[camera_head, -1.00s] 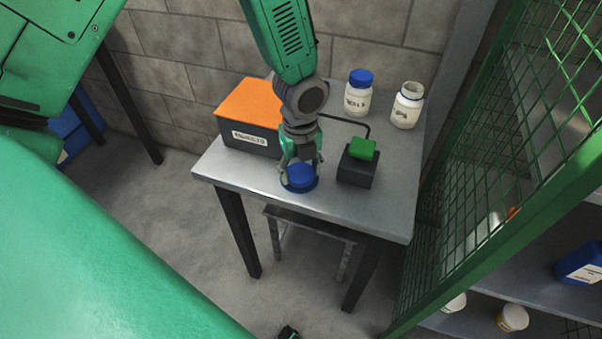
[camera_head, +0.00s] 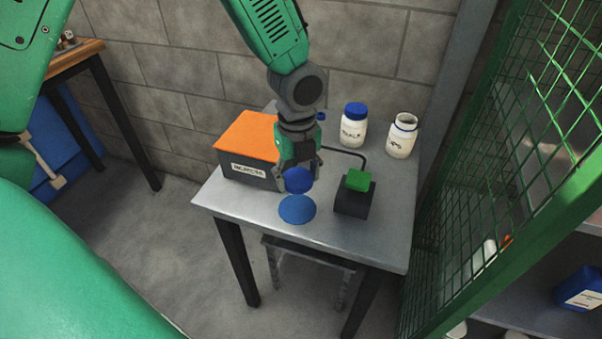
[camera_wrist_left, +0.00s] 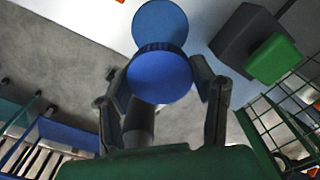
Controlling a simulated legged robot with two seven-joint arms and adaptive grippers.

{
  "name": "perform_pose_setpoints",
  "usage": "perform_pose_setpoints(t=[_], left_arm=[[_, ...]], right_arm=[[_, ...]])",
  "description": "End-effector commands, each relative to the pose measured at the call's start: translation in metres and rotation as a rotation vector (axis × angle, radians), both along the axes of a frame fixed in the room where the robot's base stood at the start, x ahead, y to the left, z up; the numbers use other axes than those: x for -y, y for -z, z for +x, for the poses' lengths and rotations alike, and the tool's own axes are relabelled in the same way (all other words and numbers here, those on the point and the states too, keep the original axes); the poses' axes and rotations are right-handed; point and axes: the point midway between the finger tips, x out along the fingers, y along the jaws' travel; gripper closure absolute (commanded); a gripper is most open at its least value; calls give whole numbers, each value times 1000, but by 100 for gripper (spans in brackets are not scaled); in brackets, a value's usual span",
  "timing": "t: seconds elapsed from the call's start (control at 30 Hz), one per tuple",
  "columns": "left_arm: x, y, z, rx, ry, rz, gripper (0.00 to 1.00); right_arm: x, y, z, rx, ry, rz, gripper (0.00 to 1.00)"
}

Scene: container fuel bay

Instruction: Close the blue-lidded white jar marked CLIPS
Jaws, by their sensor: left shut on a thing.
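My left gripper (camera_head: 298,174) is shut on a blue lid (camera_head: 299,184) and holds it just above a flat blue disc (camera_head: 297,210) on the table. In the left wrist view the lid (camera_wrist_left: 160,78) sits between the two fingers, with the disc (camera_wrist_left: 160,20) partly behind it. An open white jar (camera_head: 402,138) stands upright at the back right of the table, without a lid. Its label is too small to read surely. Another white jar (camera_head: 353,128) beside it wears a blue lid. My right gripper is out of view.
A grey box with a green block (camera_head: 359,181) on top stands right of the disc, with a cable behind it. An orange-topped box (camera_head: 246,137) stands at the left. A green mesh panel (camera_head: 490,170) rises beyond the table's right edge.

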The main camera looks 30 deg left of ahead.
Motion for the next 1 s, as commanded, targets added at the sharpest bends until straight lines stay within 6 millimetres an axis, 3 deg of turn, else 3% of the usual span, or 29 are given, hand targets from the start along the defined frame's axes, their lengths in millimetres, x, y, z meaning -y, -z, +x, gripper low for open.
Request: perform_pose_setpoints(t=[0.17, 0.7, 0.83, 1.0], left_arm=[[6, 2, -6, -3, -248, -2, 58], [33, 12, -39, -7, -1700, 3, 58], [36, 13, -44, -5, -1951, 3, 58], [38, 14, -47, -1, -2128, 3, 58]], right_arm=[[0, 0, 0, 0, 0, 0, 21], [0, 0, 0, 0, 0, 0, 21], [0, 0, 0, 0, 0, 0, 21], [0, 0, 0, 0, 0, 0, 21]])
